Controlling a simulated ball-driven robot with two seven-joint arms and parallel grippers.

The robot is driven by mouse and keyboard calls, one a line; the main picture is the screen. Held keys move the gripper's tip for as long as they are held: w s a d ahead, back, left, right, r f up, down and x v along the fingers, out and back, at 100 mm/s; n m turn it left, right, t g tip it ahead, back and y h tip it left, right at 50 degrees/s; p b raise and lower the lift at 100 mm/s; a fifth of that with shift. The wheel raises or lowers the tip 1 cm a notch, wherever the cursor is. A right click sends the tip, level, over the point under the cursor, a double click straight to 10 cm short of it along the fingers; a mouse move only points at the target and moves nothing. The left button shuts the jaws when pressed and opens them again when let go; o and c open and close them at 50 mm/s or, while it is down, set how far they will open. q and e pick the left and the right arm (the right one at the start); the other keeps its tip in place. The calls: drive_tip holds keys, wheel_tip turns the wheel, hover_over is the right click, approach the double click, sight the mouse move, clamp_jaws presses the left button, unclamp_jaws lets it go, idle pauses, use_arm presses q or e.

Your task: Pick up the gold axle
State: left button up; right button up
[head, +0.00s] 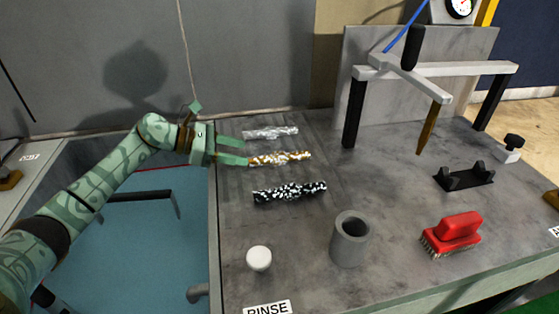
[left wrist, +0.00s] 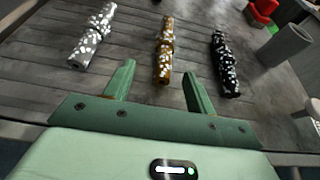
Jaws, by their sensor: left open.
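The gold axle (head: 280,158) lies on the grey bench top between a silver axle (head: 270,132) behind it and a black axle (head: 289,192) in front of it. All three are speckled with white. My left gripper (head: 246,152) is open at the near-left end of the gold axle. In the left wrist view, the gold axle (left wrist: 164,50) points toward the gap between the two green fingers (left wrist: 158,92), with its near end just beyond or level with the fingertips. The fingers hold nothing. The silver axle (left wrist: 93,36) and black axle (left wrist: 223,64) lie outside the fingers.
A grey cup (head: 350,240), a white knob (head: 259,258) and a red brush (head: 455,234) stand nearer the front. A fixture with a grey crossbar (head: 440,69) and a black cradle (head: 464,178) are at right. The bench's left edge borders a blue basin (head: 120,240).

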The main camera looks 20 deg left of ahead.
sight(263, 157)
use_arm(q)
drive_tip(key=x, duration=0.7)
drive_tip(key=shift+s+d+f+b, duration=0.15)
drive_tip(key=shift+d+b, duration=0.2)
drive_tip(key=shift+b, duration=0.05)
drive_tip(key=c, duration=1.2)
clamp_jaws()
drive_tip(key=shift+r, duration=0.2)
